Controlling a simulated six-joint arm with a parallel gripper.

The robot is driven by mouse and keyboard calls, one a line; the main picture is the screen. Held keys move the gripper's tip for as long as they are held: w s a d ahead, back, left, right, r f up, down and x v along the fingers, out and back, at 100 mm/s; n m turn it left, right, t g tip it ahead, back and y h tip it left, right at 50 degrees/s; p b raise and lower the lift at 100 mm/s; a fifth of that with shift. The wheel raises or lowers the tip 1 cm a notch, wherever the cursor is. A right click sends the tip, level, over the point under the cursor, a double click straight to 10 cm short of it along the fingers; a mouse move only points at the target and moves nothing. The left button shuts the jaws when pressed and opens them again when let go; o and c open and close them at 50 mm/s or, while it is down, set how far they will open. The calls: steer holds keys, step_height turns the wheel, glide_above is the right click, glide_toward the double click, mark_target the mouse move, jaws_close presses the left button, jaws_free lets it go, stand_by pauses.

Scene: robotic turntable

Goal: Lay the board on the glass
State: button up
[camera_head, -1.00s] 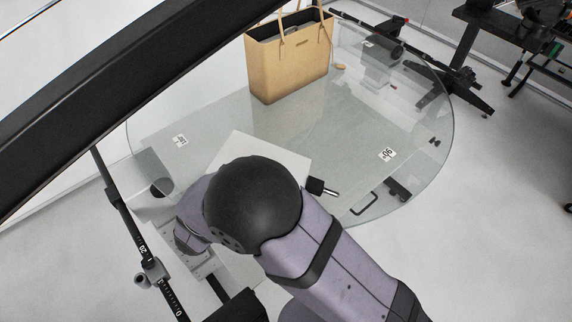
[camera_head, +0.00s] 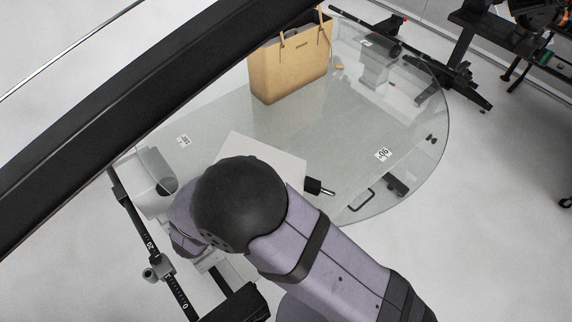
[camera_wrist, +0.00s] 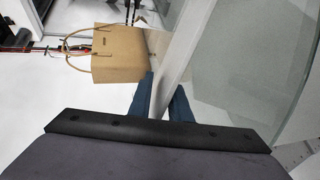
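The board (camera_head: 262,149) is a flat white panel over the near part of the round glass turntable top (camera_head: 225,115) in the head view. My dark wrist joint and purple arm cover much of it. In the wrist view the board (camera_wrist: 186,55) shows as a pale narrow strip running up from between the two blue fingers of my gripper (camera_wrist: 163,98). The fingers are closed on it, one on each side. The glass (camera_wrist: 302,85) shows its greenish edge at the right there. Whether the board touches the glass cannot be told. The gripper is hidden in the head view.
A tan paper bag (camera_head: 290,72) with handles stands at the far side of the glass; it also shows in the wrist view (camera_wrist: 118,55). A black graduated rail (camera_head: 150,245) is at the near left. The glass right of the board looks mostly clear.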

steer(key=r+p, duration=0.1)
steer(key=s+r+p, duration=0.1)
steer(key=r+p, duration=0.2)
steer(key=p, duration=0.1)
steer(key=shift+s+a+r, duration=0.25)
steer(key=shift+s+r, duration=0.1)
steer(key=shift+f, duration=0.1)
